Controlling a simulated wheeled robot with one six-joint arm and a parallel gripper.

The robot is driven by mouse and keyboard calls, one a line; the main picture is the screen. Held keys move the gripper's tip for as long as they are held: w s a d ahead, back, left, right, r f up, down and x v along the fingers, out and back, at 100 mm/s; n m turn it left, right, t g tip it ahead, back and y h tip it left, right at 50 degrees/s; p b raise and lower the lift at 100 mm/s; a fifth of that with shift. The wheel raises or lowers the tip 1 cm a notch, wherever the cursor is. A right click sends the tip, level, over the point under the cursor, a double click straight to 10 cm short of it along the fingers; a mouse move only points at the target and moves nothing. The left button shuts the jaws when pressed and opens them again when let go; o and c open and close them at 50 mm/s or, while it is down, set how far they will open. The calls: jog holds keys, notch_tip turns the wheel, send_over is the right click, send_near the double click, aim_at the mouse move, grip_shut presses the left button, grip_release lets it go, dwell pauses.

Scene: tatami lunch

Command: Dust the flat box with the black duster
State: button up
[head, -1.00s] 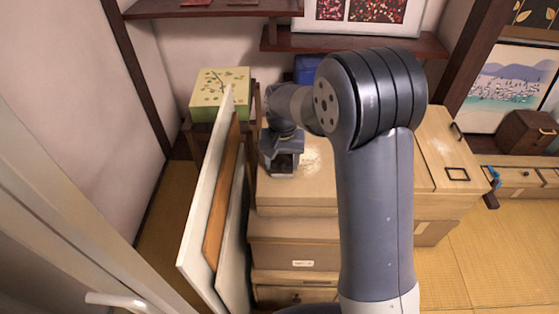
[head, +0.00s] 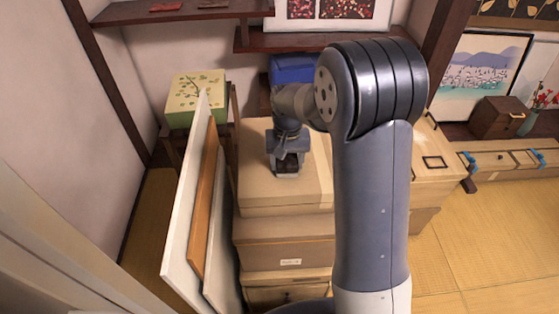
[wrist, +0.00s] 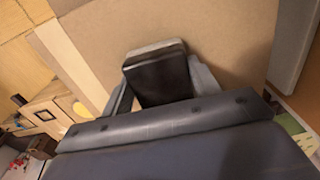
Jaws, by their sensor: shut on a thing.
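My gripper (head: 287,168) points down over the flat box (head: 255,180), the tan top box of a stack. It is shut on the black duster, which shows as a dark block (wrist: 160,80) between the fingers in the wrist view. The duster is at or just above the box top; I cannot tell if it touches. In the wrist view the bare tan box top (wrist: 205,35) lies around the duster, with a paler strip along one side. The part of the box top behind my arm is hidden.
Leaning panels (head: 200,200) stand close to the left of the stack. A green patterned box (head: 195,97) sits behind them. A blue container (head: 292,70) is at the back, under a dark shelf (head: 250,40). Open tatami floor (head: 480,235) lies to the right.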

aim_at(260, 156)
jog(key=shift+s+d, duration=0.1)
jog(key=shift+d, duration=1.85)
jog(key=shift+w+p, duration=0.65)
jog(key=shift+w, duration=0.85)
jog(key=shift+a+f, duration=0.1)
jog(key=shift+a, duration=1.8)
jog(key=shift+w+a+r+p, duration=0.1)
jog(key=shift+a+p, duration=0.3)
jog(key=shift+a, duration=1.5)
jog(key=shift+w+a+r+p, duration=0.1)
jog(key=shift+a+p, duration=0.25)
jog(key=shift+a, duration=1.55)
jog(key=shift+w+f+p, duration=0.15)
jog(key=shift+w+p, duration=0.2)
jog(key=shift+w, duration=1.15)
jog(key=shift+s+d+f, duration=0.1)
jog(key=shift+s+d, duration=0.05)
jog(key=shift+d, duration=2.15)
jog(key=shift+d+r, duration=0.15)
jog(key=shift+d, duration=1.65)
jog(key=shift+d+r, duration=0.1)
jog(key=shift+d, duration=1.65)
